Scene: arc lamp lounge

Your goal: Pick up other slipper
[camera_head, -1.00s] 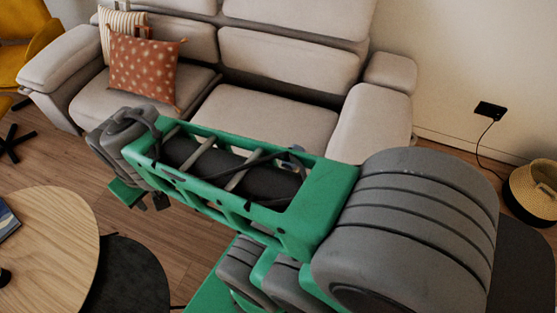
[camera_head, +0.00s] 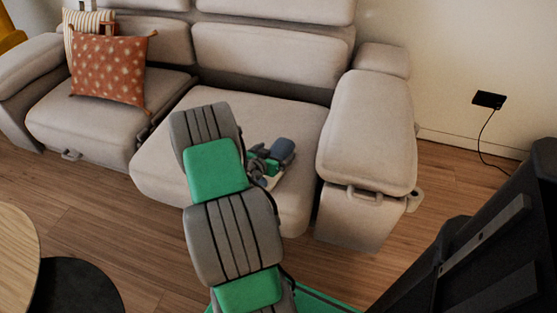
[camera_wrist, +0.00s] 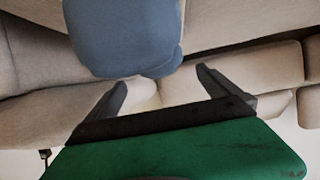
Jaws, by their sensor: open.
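A blue-grey rounded thing, which looks like the slipper (camera_wrist: 122,38), fills the upper middle of the wrist view. It also shows in the head view (camera_head: 283,149) at the front right of the sofa's middle seat. My gripper (camera_wrist: 162,84) is open, with its two dark fingers apart and nothing gripped between them. The slipper lies just beyond the fingertips; I cannot tell whether they touch. In the head view my arm hides most of the gripper and part of the slipper.
The beige sofa (camera_head: 165,160) spans the back, with a padded armrest (camera_head: 372,130) right of the slipper. An orange patterned cushion (camera_head: 112,70) leans on the left seat. A round wooden table (camera_head: 15,255) and a dark round one (camera_head: 75,288) stand front left. Wood floor is open between.

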